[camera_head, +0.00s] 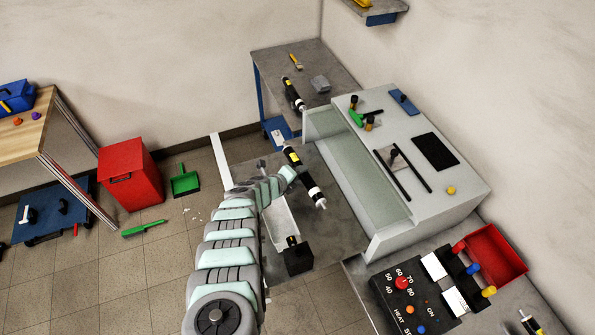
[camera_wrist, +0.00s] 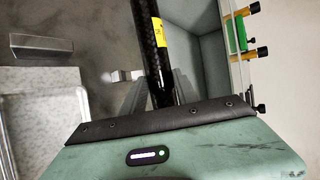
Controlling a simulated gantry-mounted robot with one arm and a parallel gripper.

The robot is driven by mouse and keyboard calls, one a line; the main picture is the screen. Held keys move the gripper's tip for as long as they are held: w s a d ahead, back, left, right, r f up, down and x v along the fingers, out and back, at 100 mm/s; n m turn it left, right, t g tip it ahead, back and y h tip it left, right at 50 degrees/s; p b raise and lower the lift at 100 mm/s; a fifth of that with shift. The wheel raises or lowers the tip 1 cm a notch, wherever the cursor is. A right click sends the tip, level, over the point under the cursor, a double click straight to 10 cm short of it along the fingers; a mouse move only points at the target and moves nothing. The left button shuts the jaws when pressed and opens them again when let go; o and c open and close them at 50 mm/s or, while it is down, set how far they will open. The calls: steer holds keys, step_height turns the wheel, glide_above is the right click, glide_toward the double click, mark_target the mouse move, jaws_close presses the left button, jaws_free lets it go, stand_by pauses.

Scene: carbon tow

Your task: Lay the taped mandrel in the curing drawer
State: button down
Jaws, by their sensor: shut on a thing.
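My gripper (camera_wrist: 160,92) is shut on a black mandrel (camera_wrist: 150,60) with a yellow label, which runs up out of the top of the wrist view. In the head view the mandrel (camera_head: 313,190) is held aslant above a grey surface, with black, white and yellow bands and a pale lower tip. My arm hides part of it. A pale open trough (camera_head: 284,228) lies beside my forearm, partly hidden, with a dark block (camera_head: 298,256) at its near end. A pale tray-like part (camera_wrist: 45,82) shows at left in the wrist view. I cannot tell which part is the curing drawer.
A grey cabinet with a glass front (camera_head: 358,172) stands close to the right of the mandrel. Another banded mandrel (camera_head: 293,95) lies on the back table (camera_head: 325,68). A control box (camera_head: 405,300) and red bin (camera_head: 497,257) are at lower right. Floor at left is partly clear.

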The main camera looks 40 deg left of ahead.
mark_target(304, 180)
steer(key=shift+d+f+m+h, duration=0.15)
steer(key=shift+d+m+h, duration=0.15)
steer(key=shift+d, duration=0.65)
steer(key=shift+s+d+b, duration=0.25)
steer(key=shift+d+b, duration=0.05)
steer(key=shift+d, duration=0.3)
steer(key=shift+s, duration=0.1)
step_height(304, 180, down, 5)
steer(key=b, duration=0.4)
steer(key=shift+f+b, duration=0.1)
steer(key=shift+b, duration=0.2)
steer(key=shift+f+b, duration=0.55)
steer(key=shift+f, duration=0.05)
steer(key=c, duration=0.9)
jaws_free()
steer(key=shift+o, duration=0.2)
